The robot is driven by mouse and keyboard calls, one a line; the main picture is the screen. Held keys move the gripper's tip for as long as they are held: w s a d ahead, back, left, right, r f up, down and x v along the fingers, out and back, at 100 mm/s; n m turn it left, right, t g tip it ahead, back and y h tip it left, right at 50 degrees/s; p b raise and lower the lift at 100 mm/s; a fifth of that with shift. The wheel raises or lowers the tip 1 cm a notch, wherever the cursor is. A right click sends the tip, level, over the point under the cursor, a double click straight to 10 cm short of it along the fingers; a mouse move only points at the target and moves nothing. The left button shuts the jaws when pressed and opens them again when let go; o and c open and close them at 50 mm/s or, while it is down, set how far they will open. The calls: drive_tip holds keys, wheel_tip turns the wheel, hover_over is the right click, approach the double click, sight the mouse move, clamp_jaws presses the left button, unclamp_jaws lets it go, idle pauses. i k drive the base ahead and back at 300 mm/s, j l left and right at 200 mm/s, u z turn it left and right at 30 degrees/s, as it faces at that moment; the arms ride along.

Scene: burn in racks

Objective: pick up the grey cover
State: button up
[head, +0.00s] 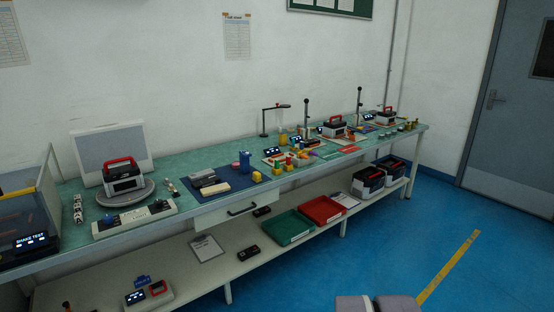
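I cannot pick out the grey cover for certain. A small dark grey piece (205,180) lies on the dark blue mat (240,180) near the front middle of the green bench, with a light board beside it. It is too small to tell what it is. My gripper does not show; only rounded grey parts, likely of my own body, show at the bottom edge.
The long bench (180,179) runs along the wall, crowded with devices. A red-handled unit stands on a round turntable (127,194) at left. A green tray (288,228) and red tray (322,211) sit on the lower shelf. The blue floor (480,250) at right is clear.

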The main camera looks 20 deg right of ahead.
sight(193, 177)
drive_tip(key=i+l+u, duration=0.35)
drive_tip(key=i, duration=0.6)
drive_tip(key=i+l+u, duration=0.35)
drive_tip(key=i+l, duration=0.4)
drive_tip(key=i, duration=0.2)
drive_tip(key=i+l+u, duration=0.35)
drive_tip(key=i+l, duration=0.45)
drive_tip(key=l, duration=0.1)
